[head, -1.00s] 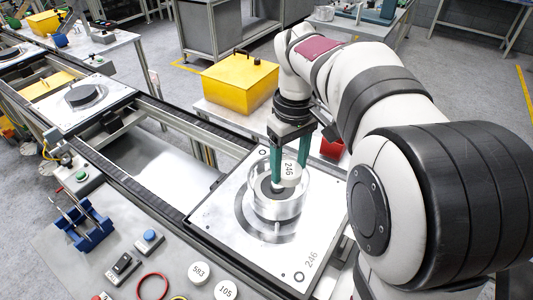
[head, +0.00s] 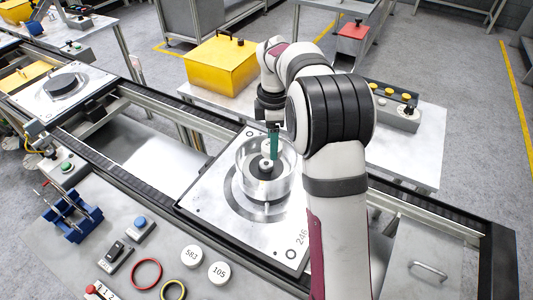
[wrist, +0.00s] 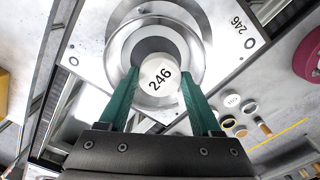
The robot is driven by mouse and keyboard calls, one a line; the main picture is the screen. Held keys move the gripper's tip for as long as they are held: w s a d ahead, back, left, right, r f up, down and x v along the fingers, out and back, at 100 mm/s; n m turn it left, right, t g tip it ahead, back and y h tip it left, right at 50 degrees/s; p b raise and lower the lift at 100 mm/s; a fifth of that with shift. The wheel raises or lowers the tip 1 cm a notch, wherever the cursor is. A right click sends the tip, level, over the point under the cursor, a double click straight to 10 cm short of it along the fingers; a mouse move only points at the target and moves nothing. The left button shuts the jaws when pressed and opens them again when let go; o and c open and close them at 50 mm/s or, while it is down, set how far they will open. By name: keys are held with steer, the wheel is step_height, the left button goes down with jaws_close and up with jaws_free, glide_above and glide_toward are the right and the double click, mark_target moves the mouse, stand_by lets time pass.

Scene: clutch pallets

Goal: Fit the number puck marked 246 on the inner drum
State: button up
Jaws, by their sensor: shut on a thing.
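The white number puck marked 246 (wrist: 160,77) is held between the two green fingers of my gripper (wrist: 158,84), its number facing the wrist camera. In the head view a small white part of the puck (head: 266,145) shows beside the green finger, above the drum's inside. The shiny metal drum (head: 284,184) stands open-topped on the pallet plate (head: 217,204), which is also marked 246. A dark hub with a light centre (head: 263,172) shows inside the drum. In the wrist view the puck covers part of the drum's dark middle. I cannot tell whether puck and drum touch.
Two white pucks, 583 (head: 191,256) and 105 (head: 219,273), lie on the front bench beside red and yellow rings. A blue rack (head: 75,219) stands at left. A yellow box (head: 222,62) is behind the conveyor.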

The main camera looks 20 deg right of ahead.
mark_target(266, 163)
steer(key=f, duration=0.1)
steer(key=a+f, duration=0.1)
steer(key=f, duration=0.1)
steer(key=w+f, duration=0.1)
steer(key=shift+a+f, duration=0.15)
steer(key=shift+f, duration=0.25)
steer(key=shift+f, duration=0.2)
steer(key=shift+f, duration=0.5)
steer(key=o, duration=1.3)
steer(key=shift+r, duration=0.1)
